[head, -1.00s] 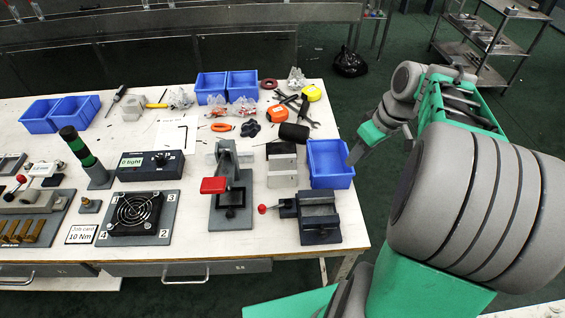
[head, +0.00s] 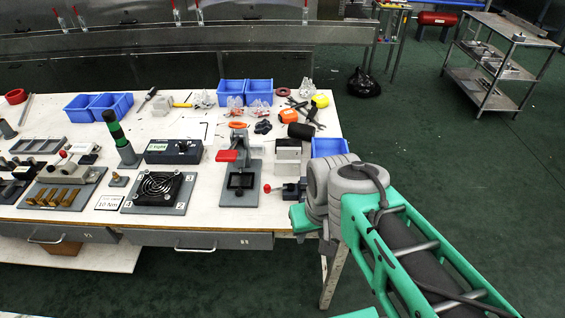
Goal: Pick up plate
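No loose plate can be told for sure in the head view. A fan (head: 158,186) sits on a flat grey plate (head: 187,190) with numbered corners, near the front of the workbench. A grey stand with a red handle (head: 227,156) is to its right, on its own grey base. My gripper (head: 302,217) is at the bench's front right corner, beside a small dark vise (head: 291,190). Only a green part of it shows, and its fingers cannot be made out. My arm hides part of the vise and the bench corner.
Blue bins (head: 245,91) line the back of the bench (head: 200,130), and another blue bin (head: 329,147) is at its right edge. A black control box (head: 174,152) and a green-black post (head: 119,139) stand behind the fan. Open floor (head: 440,160) lies to the right; a metal cart (head: 497,62) stands there.

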